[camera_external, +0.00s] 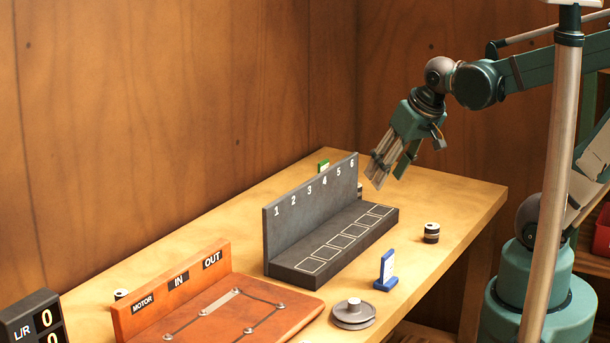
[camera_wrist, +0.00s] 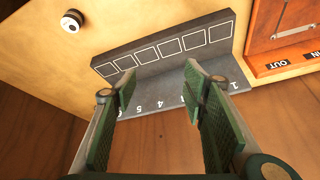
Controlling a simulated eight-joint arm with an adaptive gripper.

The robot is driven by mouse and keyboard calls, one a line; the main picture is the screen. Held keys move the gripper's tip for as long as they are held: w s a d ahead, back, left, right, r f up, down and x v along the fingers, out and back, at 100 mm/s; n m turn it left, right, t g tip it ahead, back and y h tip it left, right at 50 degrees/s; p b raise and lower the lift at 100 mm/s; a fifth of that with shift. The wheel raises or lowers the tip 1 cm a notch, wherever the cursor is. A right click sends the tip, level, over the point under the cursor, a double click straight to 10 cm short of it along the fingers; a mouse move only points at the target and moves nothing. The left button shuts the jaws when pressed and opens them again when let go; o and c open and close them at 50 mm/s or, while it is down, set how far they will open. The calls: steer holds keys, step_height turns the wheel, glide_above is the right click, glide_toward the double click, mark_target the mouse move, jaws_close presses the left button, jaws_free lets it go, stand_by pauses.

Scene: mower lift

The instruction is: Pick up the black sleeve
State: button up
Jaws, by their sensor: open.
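A small black cylinder with a pale band and a light top (camera_external: 431,232), which looks like a black sleeve, stands upright on the table right of the grey rack. In the wrist view a similar black cylinder (camera_wrist: 72,20) shows at the upper left. Another dark cylinder (camera_external: 121,295) is partly hidden behind the wooden board, and a dark bit (camera_external: 359,188) shows behind the rack's right end. I cannot tell which one is meant. My gripper (camera_external: 378,172) is open and empty, above the rack's right end; its fingers (camera_wrist: 155,88) show apart over the rack in the wrist view.
The grey rack (camera_external: 290,262) has an upright wall numbered 1 to 6 and outlined squares on its step. A blue stand (camera_external: 385,271), a grey pulley-like disc (camera_external: 353,313) and a wooden MOTOR/IN/OUT board (camera_external: 215,312) stand nearby. The table's right end (camera_external: 465,205) is clear.

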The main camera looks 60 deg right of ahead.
steer(key=d+f+m+g, duration=0.3)
steer(key=d+f+m, duration=0.4)
steer(key=d, duration=0.3)
steer(key=m+g, duration=0.2)
steer(key=m, duration=0.4)
glide_above(424, 223)
steer(key=a, duration=0.1)
steer(key=f, duration=0.6)
steer(key=shift+w+f, duration=0.35)
steer(key=shift+s+d+f+m+g, duration=0.3)
steer(key=shift+s+f, duration=0.05)
steer(key=shift+f, duration=0.05)
steer(key=shift+f, duration=0.1)
steer(key=shift+d+f, duration=0.15)
steer(key=shift+f, duration=1.05)
steer(key=shift+f, duration=0.1)
steer(key=shift+d+f+b, duration=0.2)
steer(key=shift+f+b, duration=0.65)
steer(key=shift+f, duration=1.65)
